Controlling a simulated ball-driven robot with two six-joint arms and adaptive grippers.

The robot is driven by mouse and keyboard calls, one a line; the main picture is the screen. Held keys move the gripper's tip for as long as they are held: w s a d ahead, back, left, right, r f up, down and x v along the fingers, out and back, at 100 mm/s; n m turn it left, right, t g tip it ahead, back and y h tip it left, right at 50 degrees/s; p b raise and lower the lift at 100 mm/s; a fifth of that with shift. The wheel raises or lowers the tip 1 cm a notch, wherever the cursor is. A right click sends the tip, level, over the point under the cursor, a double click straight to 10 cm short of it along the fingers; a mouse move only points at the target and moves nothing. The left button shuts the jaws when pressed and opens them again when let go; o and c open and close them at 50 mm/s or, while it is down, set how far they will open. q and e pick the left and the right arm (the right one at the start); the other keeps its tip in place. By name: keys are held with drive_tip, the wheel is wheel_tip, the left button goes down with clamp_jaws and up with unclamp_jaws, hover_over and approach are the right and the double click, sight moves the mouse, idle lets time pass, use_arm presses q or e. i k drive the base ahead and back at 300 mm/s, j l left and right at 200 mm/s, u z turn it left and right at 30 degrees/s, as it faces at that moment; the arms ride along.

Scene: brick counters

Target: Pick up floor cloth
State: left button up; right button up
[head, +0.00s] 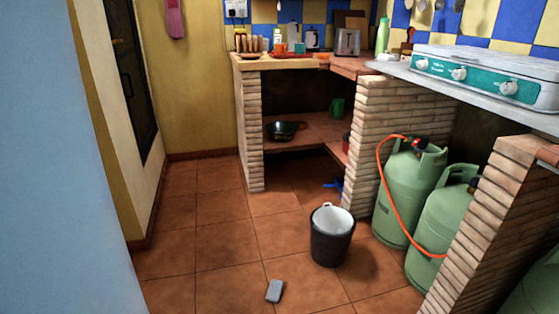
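A small grey, flat, block-like item (274,290) lies on the floor tiles at the bottom middle of the head view. It may be the folded floor cloth, but its material cannot be told. A dark bucket with a pale inside (331,246) stands upright behind it to the right, apart from it. A small bright blue thing (335,184) lies by the brick pillar, partly hidden and too small to name. A pink cloth-like item (174,18) hangs on the yellow wall. Neither of my grippers is in view.
Two green gas bottles (409,190) with an orange hose stand at right between brick pillars. A stove (485,72) rests on the counter above. A shelf under the brick counter holds a dark pan (284,130). The tiled floor (215,235) is clear at centre left.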

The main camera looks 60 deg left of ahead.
sight(274, 293)
drive_tip(key=u, duration=1.9)
drive_tip(key=k+j, duration=0.55)
drive_tip(key=k, duration=0.2)
